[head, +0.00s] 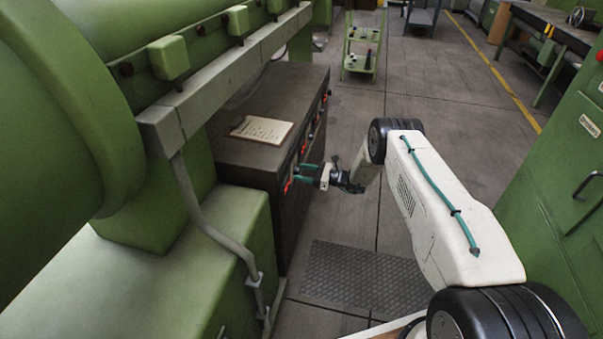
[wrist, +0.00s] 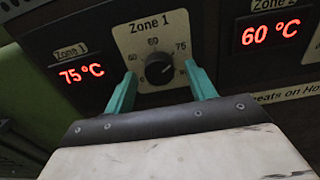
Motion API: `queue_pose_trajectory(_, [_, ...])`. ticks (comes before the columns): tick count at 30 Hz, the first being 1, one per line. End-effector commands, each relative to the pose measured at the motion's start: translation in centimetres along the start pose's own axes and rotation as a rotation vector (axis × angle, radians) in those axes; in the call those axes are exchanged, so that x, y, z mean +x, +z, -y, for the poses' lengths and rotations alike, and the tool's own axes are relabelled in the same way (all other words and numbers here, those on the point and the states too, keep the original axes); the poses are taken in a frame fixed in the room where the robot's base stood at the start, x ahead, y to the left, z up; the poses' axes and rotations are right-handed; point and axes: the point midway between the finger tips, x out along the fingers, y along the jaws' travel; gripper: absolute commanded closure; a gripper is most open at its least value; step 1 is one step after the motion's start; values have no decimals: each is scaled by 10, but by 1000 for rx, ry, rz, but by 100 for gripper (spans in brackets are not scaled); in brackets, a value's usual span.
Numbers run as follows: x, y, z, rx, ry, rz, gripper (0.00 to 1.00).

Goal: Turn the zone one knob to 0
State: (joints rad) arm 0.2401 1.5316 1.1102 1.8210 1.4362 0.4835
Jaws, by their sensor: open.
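The zone one knob (wrist: 158,72) is a round black dial on a pale plate marked "Zone 1" in the wrist view. Numbers ring it, with 60 at the top and 75 at the upper right; its pointer is hard to read. The red display (wrist: 82,73) to its left reads 75 °C. My gripper (wrist: 160,70) is open, with one green finger on each side of the knob; I cannot tell whether they touch it. In the head view my gripper (head: 300,173) is at the front of the dark control cabinet (head: 245,154), where the knob is not discernible.
The zone two display (wrist: 270,33) reads 60 °C, to the right. A paper sheet (head: 262,130) lies on the cabinet top. The large green machine (head: 45,130) stands left and green cabinets (head: 560,170) right. The floor between is mostly clear, with a metal floor plate (head: 360,277).

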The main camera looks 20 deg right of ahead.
Motion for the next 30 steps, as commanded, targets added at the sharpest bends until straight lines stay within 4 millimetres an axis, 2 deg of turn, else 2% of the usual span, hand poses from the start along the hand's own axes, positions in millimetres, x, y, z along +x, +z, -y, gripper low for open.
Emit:
queue_pose_trajectory(3, [8,0,0,-1,0,1,44])
queue_pose_trajectory(11, [11,0,0,0,0,0,44])
queue_pose_trajectory(12, [11,0,0,0,0,0,47])
queue_pose_trajectory(15, [10,0,0,0,0,0,75])
queue_pose_trajectory(17, [10,0,0,0,0,0,89])
queue_pose_trajectory(30, [10,0,0,-73,-1,0,89])
